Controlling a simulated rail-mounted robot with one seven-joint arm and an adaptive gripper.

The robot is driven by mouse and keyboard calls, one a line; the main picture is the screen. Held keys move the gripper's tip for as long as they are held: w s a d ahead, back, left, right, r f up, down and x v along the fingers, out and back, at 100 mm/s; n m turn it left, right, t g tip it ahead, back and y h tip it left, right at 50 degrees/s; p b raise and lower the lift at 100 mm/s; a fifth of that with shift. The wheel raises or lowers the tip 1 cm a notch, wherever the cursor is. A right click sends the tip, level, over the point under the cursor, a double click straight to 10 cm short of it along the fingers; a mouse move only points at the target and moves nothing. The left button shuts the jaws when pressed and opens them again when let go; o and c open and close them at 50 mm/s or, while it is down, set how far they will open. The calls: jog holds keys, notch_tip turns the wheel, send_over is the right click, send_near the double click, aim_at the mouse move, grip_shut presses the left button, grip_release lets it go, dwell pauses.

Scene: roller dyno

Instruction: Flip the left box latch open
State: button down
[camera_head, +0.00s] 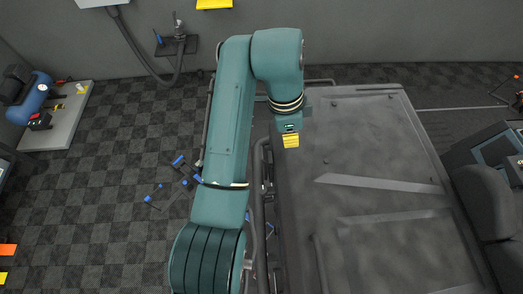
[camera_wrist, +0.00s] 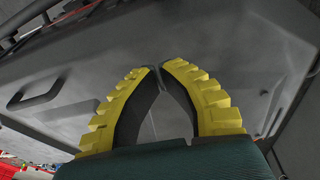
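A large dark grey box (camera_head: 385,135) with a flat, scuffed lid fills the right of the head view. My gripper (camera_head: 291,143), with yellow fingers, is over its left edge near the far end. In the wrist view, my gripper (camera_wrist: 160,69) has its yellow ribbed fingers curved in, with the tips almost meeting and nothing seen held between them. Behind them is a grey box surface (camera_wrist: 225,50). A black handle-like bar (camera_wrist: 36,97) is on this surface at left. I cannot make out the left latch in either view; my arm and fingers may hide it.
Dark bars (camera_head: 262,185) run along the box's left side, close to my arm. Blue-tipped stands (camera_head: 178,160) are on the checkered floor at left. A dark seat (camera_head: 485,205) is at the right. A blue tank (camera_head: 40,90) stands at far left.

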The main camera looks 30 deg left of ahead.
aim_at(286, 153)
jog(key=a+r, duration=0.2)
jog(key=shift+a+t, duration=0.3)
jog(key=shift+a, duration=0.05)
jog(key=shift+f, duration=0.1)
jog(key=f, duration=0.3)
jog(key=d+f, duration=0.1)
jog(key=f, duration=0.2)
jog(key=w+f, duration=0.1)
jog(key=f, duration=0.2)
jog(key=shift+d+f+b, duration=0.25)
jog(key=shift+f+b, duration=0.05)
jog(key=shift+b, duration=0.1)
jog(key=shift+s+a+f+p, duration=0.2)
jog(key=shift+s+a+f, duration=0.3)
jog(key=shift+a, duration=0.25)
jog(key=shift+s+a+f+p, duration=0.2)
jog(key=shift+s+a+f, duration=0.25)
jog(key=shift+a, duration=0.3)
